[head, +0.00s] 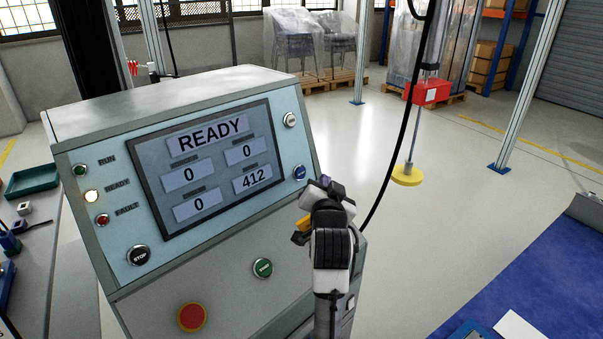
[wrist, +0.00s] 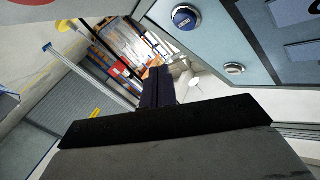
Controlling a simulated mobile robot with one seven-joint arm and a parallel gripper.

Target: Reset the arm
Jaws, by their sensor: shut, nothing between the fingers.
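The grey control console (head: 90,118) fills the left and middle of the head view. My gripper (head: 323,183) is just right of and below that button in the head view, with a gap in the picture; contact does not show. In the wrist view my gripper's dark fingers (wrist: 156,80) are together and empty, pointing past the console's edge.
A white button (head: 290,120) is above the blue one. The console also has a black STOP button (head: 138,254), a green button (head: 262,268) and a red one (head: 192,317). The READY lamp (head: 92,196) glows. A yellow disc (head: 407,175) hangs at right over open floor.

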